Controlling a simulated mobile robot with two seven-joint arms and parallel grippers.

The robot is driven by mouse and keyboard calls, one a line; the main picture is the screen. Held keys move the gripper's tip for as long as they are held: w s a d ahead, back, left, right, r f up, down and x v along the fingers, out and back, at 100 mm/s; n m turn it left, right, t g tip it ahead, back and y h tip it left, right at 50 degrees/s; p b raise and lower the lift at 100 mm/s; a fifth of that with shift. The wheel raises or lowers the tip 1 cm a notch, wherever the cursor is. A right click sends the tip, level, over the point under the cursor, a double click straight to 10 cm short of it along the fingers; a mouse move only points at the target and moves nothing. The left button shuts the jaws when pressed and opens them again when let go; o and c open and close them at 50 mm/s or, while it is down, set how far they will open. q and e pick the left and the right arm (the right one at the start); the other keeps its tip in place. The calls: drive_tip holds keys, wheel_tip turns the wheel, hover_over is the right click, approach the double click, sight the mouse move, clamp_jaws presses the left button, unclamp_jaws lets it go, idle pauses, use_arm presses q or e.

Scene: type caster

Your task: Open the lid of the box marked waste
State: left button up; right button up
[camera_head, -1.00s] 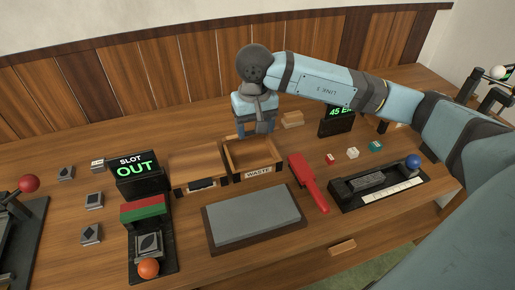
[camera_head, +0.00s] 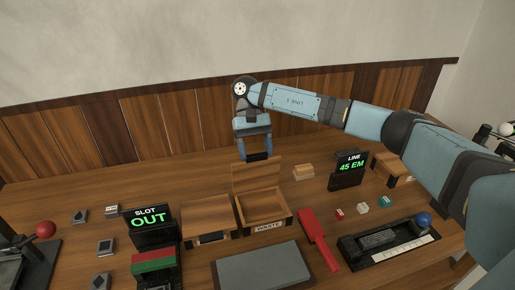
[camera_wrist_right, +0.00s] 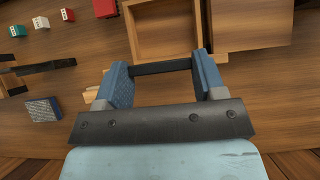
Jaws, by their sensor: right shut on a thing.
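The wooden box marked WASTE (camera_head: 268,227) stands on the desk with its inside showing; the wrist view also shows its open inside (camera_wrist_right: 165,32). Its lid (camera_head: 257,177) stands up at the back of the box, roughly upright. My right gripper (camera_head: 257,155) is above the top of the lid, shut on a dark bar, apparently the lid's handle. This dark bar (camera_wrist_right: 162,67) spans between the blue fingers (camera_wrist_right: 162,82) in the wrist view. My left gripper is out of view.
A closed wooden box (camera_head: 208,216) sits just left of the waste box. A red-handled tool (camera_head: 318,238) lies to its right, and a grey slab (camera_head: 262,268) in front. The SLOT sign (camera_head: 148,222) and LINE sign (camera_head: 348,170) stand either side. A wood-panelled wall is behind.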

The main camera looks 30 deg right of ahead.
drive_tip(key=shift+f, duration=0.4)
drive_tip(key=o, duration=1.3)
drive_tip(key=shift+w, duration=0.1)
drive_tip(key=shift+w+r, duration=0.15)
drive_tip(key=p+v, duration=0.2)
drive_tip(key=v, duration=1.1)
drive_tip(key=shift+w+d+r, duration=0.1)
drive_tip(key=shift+w+d, duration=0.05)
drive_tip(key=shift+w, duration=0.25)
